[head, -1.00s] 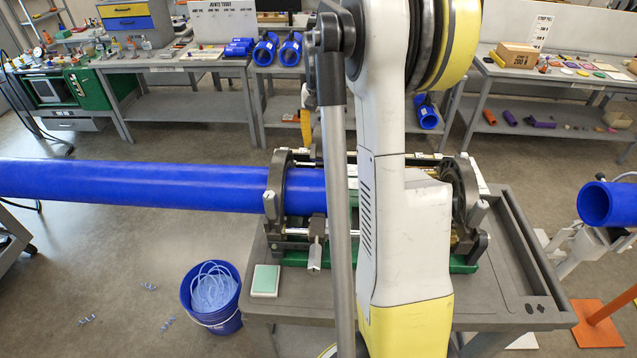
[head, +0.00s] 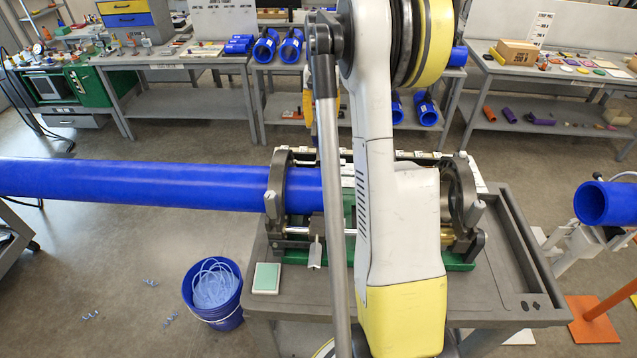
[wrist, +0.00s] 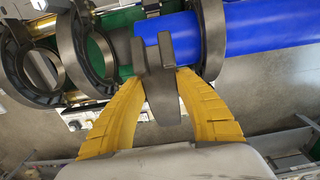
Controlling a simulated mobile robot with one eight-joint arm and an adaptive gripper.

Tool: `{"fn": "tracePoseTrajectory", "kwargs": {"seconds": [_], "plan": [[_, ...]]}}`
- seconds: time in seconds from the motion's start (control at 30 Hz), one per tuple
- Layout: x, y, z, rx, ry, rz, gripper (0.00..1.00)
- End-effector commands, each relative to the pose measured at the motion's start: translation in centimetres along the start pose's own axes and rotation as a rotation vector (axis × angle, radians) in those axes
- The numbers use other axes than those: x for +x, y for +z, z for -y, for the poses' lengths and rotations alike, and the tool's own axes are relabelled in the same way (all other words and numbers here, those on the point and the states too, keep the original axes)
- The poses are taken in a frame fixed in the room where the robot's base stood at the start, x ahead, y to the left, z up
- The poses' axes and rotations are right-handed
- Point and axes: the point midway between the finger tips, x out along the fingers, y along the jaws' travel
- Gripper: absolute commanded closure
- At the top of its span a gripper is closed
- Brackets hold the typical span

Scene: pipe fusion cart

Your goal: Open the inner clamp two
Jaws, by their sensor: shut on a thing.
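In the head view the fusion machine's left clamp ring (head: 274,195) is around the long blue pipe (head: 140,182). Right-hand clamp rings (head: 462,195) stand beyond my arm, which hides the middle of the machine and my gripper. In the wrist view my gripper (wrist: 163,78) has its yellow fingers shut on a dark grey forked clamp piece (wrist: 160,98), in front of the blue pipe's end (wrist: 178,38). One dark ring (wrist: 213,40) is around the pipe at the right. Two dark rings (wrist: 86,52) without pipe stand at the left. I cannot tell which clamp the held piece belongs to.
The machine stands on a grey cart (head: 500,290) with a pale green pad (head: 267,278) on it. A blue bucket (head: 213,305) is on the floor at the left. Another blue pipe (head: 595,203) rests on a stand at the right. Benches line the back.

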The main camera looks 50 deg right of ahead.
Motion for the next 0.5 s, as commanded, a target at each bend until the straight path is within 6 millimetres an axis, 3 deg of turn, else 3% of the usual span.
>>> {"fn": "tracePoseTrajectory", "kwargs": {"seconds": [0.3,0.43,0.47,0.5], "plan": [[-0.1,-0.4,0.0,0.0,0.0,-0.003,0.86],[-0.5,-1.4,0.0,0.001,0.0,-0.003,0.86],[-0.7,-1.7,0.0,0.001,0.0,-0.003,0.88],[-0.8,-2.1,0.0,0.001,0.0,-0.003,0.98]]}}
